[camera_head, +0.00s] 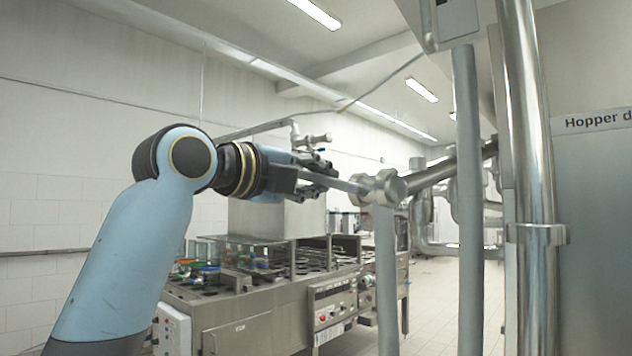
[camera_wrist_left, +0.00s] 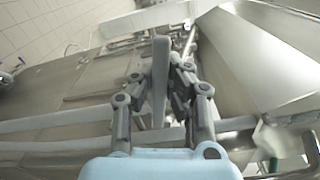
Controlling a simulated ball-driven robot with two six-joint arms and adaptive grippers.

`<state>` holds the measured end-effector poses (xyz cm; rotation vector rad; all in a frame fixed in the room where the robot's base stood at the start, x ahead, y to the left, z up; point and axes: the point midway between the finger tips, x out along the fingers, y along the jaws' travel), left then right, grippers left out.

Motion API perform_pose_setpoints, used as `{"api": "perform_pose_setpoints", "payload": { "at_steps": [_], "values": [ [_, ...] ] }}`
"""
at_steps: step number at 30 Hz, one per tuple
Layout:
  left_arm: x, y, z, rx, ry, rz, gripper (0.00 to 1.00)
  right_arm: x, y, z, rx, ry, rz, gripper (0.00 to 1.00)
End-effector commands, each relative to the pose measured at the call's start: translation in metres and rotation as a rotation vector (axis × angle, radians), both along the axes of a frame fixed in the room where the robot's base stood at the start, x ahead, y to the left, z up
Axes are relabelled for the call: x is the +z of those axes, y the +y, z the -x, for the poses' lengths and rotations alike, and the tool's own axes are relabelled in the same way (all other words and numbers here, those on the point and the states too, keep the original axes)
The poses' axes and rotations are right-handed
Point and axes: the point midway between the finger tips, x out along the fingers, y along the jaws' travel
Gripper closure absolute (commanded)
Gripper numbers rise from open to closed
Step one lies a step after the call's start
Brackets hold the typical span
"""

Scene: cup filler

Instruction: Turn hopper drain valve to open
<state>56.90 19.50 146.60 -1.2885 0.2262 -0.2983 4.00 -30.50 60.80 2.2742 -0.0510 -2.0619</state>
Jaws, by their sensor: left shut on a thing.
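The drain valve (camera_head: 383,189) is a round metal body on the pipework right of centre in the head view. Its flat grey lever (camera_head: 345,184) points left from the body, nearly level, to my left gripper (camera_head: 322,170). The left gripper is shut on this lever near its free end. In the wrist view the lever (camera_wrist_left: 160,70) stands upright between the dark fingers of the left gripper (camera_wrist_left: 158,88). The fingers partly hide the lever. My right gripper is in neither view.
A vertical steel pipe (camera_head: 530,150) and a grey post (camera_head: 467,200) stand right of the valve. A panel with a partly cut-off sign (camera_head: 592,120) reading "Hopper d" is at far right. The filler machine (camera_head: 270,300) stands behind and below my left arm.

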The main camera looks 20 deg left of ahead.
Motion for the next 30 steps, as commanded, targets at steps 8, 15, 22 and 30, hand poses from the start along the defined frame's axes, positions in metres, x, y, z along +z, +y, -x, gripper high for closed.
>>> {"api": "perform_pose_setpoints", "payload": {
  "at_steps": [8, 15, 22, 30],
  "values": [
    [-0.002, 0.0, 0.0, 0.0, 0.002, -0.01, 1.0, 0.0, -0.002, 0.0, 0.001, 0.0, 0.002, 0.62],
    [-0.002, 0.0, 0.0, 0.0, 0.002, -0.009, 0.77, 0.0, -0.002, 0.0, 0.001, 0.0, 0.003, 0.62],
    [-0.001, 0.0, 0.0, 0.001, -0.001, -0.007, 0.62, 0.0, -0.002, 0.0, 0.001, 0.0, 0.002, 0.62],
    [-0.001, 0.005, 0.01, 0.003, -0.001, -0.01, 0.62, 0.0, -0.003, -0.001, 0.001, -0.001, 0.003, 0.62]
  ]
}}
